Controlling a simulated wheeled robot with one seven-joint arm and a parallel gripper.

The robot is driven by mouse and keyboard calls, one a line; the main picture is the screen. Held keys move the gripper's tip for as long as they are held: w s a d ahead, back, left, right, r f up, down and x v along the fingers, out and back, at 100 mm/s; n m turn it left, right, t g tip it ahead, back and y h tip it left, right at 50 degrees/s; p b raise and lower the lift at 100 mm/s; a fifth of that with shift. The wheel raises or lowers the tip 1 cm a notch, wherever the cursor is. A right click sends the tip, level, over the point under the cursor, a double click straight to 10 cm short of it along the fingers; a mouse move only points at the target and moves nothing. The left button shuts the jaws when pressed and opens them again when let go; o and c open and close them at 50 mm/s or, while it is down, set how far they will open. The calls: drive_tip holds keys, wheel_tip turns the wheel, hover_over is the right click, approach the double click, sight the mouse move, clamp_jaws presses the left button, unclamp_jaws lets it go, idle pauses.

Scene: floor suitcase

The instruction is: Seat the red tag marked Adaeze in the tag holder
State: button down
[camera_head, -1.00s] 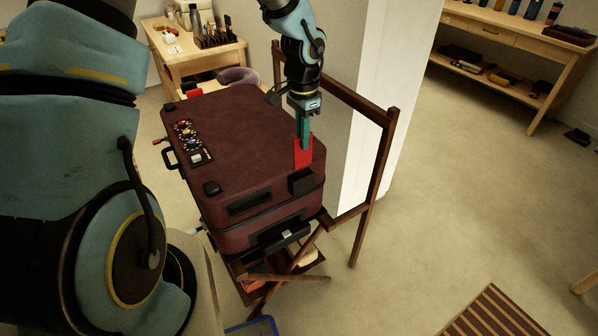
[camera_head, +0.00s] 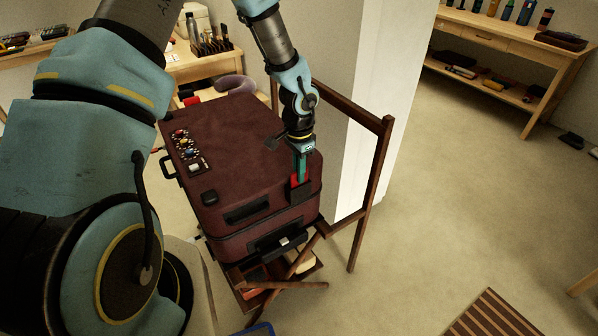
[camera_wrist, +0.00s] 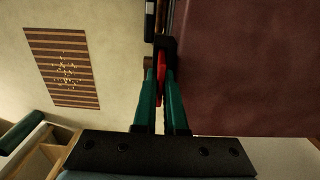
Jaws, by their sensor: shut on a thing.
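The red tag (camera_head: 293,181) stands upright at the near right corner of the maroon suitcase (camera_head: 232,160). My gripper (camera_head: 301,174) points down with its green fingers shut on the tag's upper part. The black tag holder (camera_head: 300,195) is on the suitcase top at that corner. The tag's lower part is hidden by the holder, and I cannot tell how deep it sits inside. In the wrist view the tag (camera_wrist: 161,72) shows edge-on between the fingertips (camera_wrist: 162,90), right against the dark holder (camera_wrist: 165,45). The name on the tag is not readable.
The suitcase rests on a dark wooden folding rack, whose upright frame (camera_head: 386,150) rises just right of my gripper. A white pillar (camera_head: 395,100) stands behind it. A dial panel (camera_head: 187,148) and black fittings are on the suitcase top. Open floor lies to the right.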

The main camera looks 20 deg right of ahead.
drive_tip(key=c, duration=1)
unclamp_jaws()
drive_tip(key=shift+w+r, duration=0.2)
drive_tip(key=shift+r, duration=0.25)
wheel_tip(320, 180, up, 11)
drive_tip(key=b, duration=0.2)
drive_tip(key=s+a+r+n, duration=0.1)
drive_tip(key=a+n, duration=0.4)
drive_tip(key=a, duration=0.5)
drive_tip(key=s+a+r+n+t, duration=0.1)
drive_tip(key=s+a+r+n, duration=0.1)
drive_tip(key=a, duration=0.8)
drive_tip(key=s+a+r+n, duration=0.1)
drive_tip(key=a+r+n, duration=0.3)
drive_tip(key=a+n, duration=0.3)
drive_tip(key=shift+s+a+n+t, duration=0.2)
drive_tip(key=shift+a+n+t, duration=0.1)
drive_tip(key=shift+a, duration=1.3)
